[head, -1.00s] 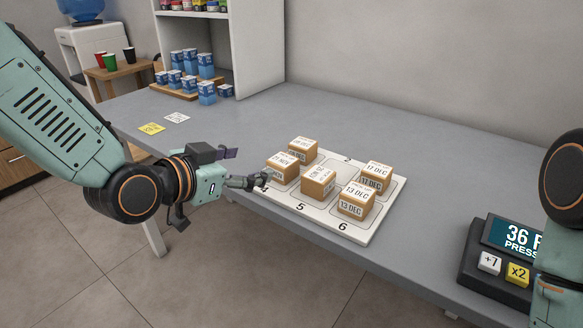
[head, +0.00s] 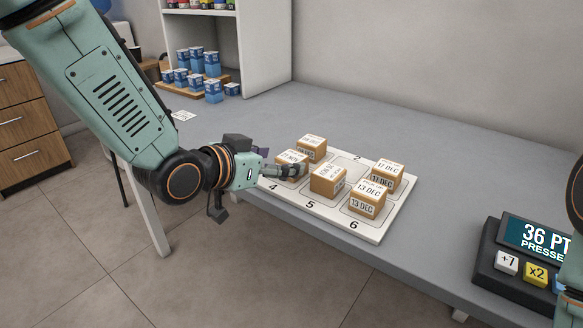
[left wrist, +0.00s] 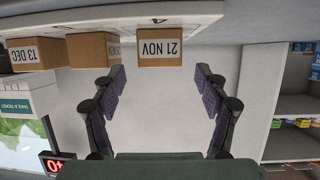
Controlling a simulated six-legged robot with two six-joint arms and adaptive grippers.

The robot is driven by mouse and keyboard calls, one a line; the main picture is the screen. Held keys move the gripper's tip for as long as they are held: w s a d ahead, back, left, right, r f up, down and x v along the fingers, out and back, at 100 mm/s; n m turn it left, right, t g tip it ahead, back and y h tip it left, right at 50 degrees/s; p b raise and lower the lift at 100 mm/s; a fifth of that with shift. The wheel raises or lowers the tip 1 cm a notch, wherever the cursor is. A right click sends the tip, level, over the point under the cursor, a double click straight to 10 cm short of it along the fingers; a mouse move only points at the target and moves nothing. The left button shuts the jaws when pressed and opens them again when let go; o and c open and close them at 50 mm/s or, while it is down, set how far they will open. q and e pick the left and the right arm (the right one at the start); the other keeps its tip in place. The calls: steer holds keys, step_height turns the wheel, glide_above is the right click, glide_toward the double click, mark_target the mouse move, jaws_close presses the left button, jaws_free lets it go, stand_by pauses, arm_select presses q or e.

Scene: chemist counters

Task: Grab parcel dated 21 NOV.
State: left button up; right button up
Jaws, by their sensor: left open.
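The parcel dated 21 NOV (left wrist: 160,48) is a small brown box with a white label, seen upside down in the left wrist view. It stands ahead of my left gripper, centred between the two fingers. In the head view this parcel (head: 291,160) sits on the numbered white board (head: 345,232) near number 4, partly hidden by the fingers. My left gripper (head: 293,171) is open and at the parcel's near side. In the left wrist view the open fingers (left wrist: 160,85) hold nothing. My right gripper is not seen.
Other parcels stand on the board: one behind (head: 311,148), one beside at 5 (head: 328,181), one dated 17 DEC (head: 386,176) and one dated 13 DEC (head: 367,199). A points display with buttons (head: 535,245) is at the right. Blue boxes (head: 212,90) stand at the back left.

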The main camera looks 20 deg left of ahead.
mark_target(288, 159)
arm_select(q)
steer(key=b+x, duration=0.1)
steer(key=x, duration=0.3)
steer(key=shift+f, duration=0.1)
steer(key=c, duration=1.3)
